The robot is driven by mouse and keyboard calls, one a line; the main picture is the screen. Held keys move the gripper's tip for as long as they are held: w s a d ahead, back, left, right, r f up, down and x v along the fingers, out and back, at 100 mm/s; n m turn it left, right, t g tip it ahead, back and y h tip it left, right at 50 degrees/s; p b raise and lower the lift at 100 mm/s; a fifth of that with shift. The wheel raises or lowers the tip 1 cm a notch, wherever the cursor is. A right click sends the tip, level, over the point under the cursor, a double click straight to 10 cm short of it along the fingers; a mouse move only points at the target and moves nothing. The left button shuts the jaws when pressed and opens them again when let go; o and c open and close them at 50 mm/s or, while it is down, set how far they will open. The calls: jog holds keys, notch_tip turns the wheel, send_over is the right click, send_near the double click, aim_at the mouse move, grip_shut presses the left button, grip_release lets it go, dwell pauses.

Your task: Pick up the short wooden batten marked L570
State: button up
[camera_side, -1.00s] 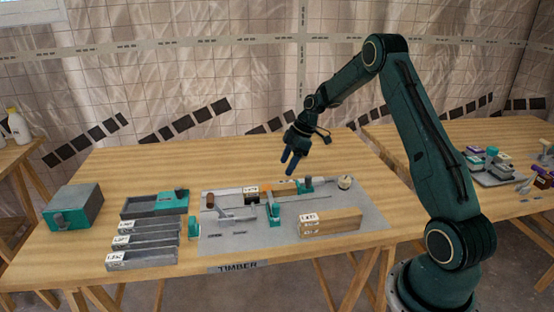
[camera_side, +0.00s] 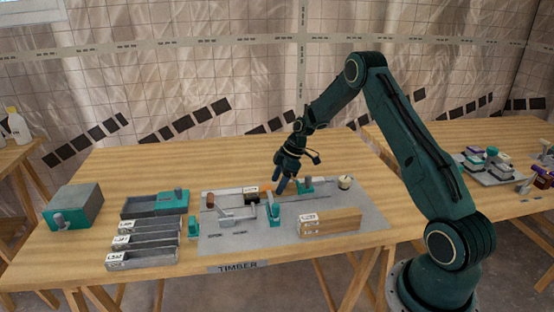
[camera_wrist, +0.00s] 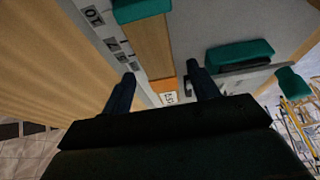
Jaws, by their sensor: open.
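My gripper (camera_side: 284,185) is open and points down over the back of the grey jig plate in the side view. In the wrist view my gripper (camera_wrist: 161,74) has its two dark fingers apart, with a brown wooden batten (camera_wrist: 150,45) running between and beyond them. A white label (camera_wrist: 170,97) sits near an orange end of this piece; its marking is too small to read surely. In the side view a small label (camera_side: 251,189) shows left of the gripper, and the wood behind the fingers is largely hidden. I cannot tell whether the fingers touch it.
A larger labelled wooden block (camera_side: 330,222) lies at the plate's front right. Teal clamps (camera_side: 274,213) stand on the plate (camera_side: 370,215). Several labelled grey trays (camera_side: 143,260) and a grey-teal box (camera_side: 76,206) are left. The back of the table is clear.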

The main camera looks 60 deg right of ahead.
jog(key=shift+x, duration=0.85)
jog(key=c, duration=1.1)
jog(key=shift+r, duration=0.2)
notch_tip(320, 180, up, 20)
jog(key=shift+f, duration=0.15)
